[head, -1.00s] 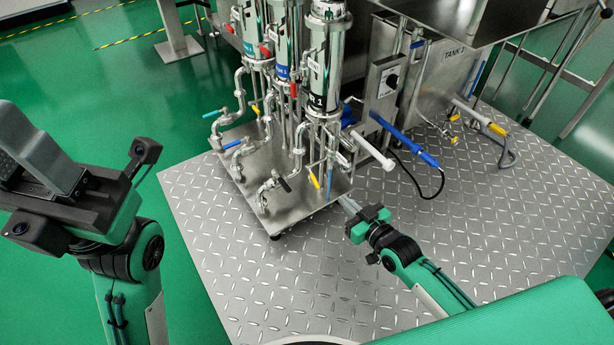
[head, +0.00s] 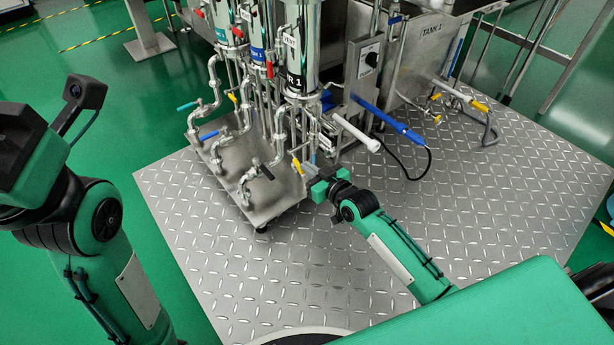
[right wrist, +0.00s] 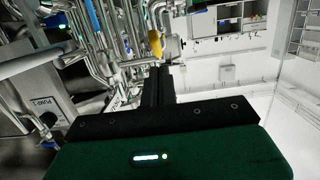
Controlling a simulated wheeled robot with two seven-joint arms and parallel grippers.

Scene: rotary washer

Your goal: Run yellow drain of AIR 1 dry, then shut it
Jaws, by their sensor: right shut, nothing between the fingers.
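The AIR 1 vessel (head: 298,50) is a shiny steel cylinder, its label partly cut by the view. Below it, the yellow drain handle (head: 296,167) hangs steeply downward at the pipework above the steel base. In the right wrist view the yellow handle (right wrist: 155,43) shows just beyond my fingertips. My right gripper (head: 309,171) is shut and empty, close beside the handle on its right; I cannot tell whether they touch. Its dark fingers (right wrist: 159,85) are together in the right wrist view. My left gripper (head: 20,145) is partly cut off at the left edge, its fingers hidden.
A black-handled valve (head: 264,171) sits on the front pipe, left of the yellow handle. Two more vessels with red, teal and blue handles stand behind. A white-capped pipe (head: 357,133) and a blue wand (head: 395,124) stick out to the right.

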